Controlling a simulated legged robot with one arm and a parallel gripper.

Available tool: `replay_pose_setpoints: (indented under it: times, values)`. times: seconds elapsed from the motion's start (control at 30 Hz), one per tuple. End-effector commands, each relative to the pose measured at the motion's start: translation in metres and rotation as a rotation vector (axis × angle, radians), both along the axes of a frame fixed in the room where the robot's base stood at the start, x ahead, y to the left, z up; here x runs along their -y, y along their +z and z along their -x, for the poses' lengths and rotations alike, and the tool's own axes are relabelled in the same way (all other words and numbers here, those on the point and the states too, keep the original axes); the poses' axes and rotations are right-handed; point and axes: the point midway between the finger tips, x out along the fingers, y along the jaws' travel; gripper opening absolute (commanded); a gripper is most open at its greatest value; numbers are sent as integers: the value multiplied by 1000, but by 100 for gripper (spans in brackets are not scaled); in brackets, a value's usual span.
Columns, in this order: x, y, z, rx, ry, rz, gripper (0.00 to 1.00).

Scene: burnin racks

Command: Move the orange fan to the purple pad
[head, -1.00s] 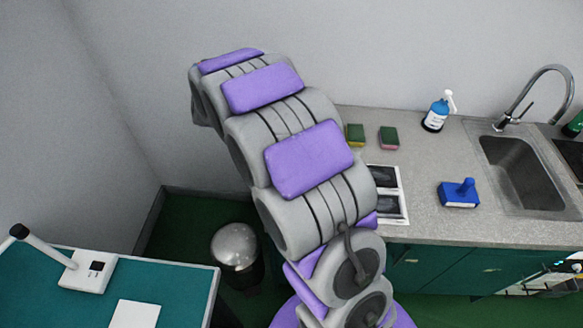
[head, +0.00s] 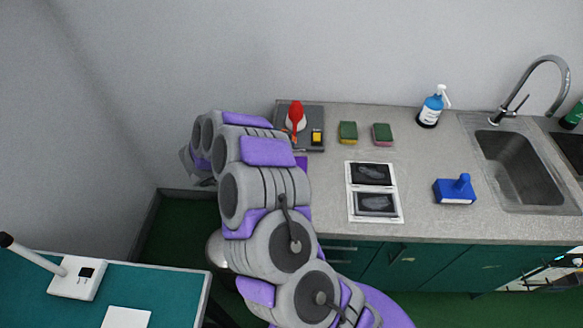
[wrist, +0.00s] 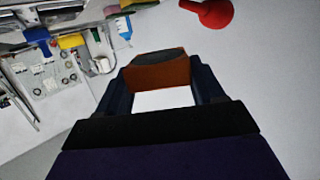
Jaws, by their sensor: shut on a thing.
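In the wrist view, my gripper (wrist: 160,82) is shut on an orange block-like thing with a dark top, which I take to be the orange fan (wrist: 158,75). One dark finger is on each side of it. In the head view, my arm hides the fan and the fingers. A small purple patch (head: 301,163) shows at the counter's left end beside my arm. It may be the purple pad or part of my arm; I cannot tell which.
The counter (head: 420,225) holds a grey tray (head: 313,141) with a red-topped thing (head: 296,112), sponges (head: 348,132), scan prints (head: 374,192), a blue thing (head: 455,192), a spray bottle (head: 432,107) and a sink (head: 515,165). A teal table (head: 150,284) is front left.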

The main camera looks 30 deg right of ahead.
Motion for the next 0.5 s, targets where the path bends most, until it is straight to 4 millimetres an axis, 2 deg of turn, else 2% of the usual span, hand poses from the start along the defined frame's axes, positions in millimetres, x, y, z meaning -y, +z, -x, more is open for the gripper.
replay_pose_setpoints:
  times: [0.13,0.4,0.5]
  values:
    - [-4,-11,9,1,-30,8,37]
    - [-9,-55,8,1,-27,12,37]
    - [-6,-64,8,3,-28,8,37]
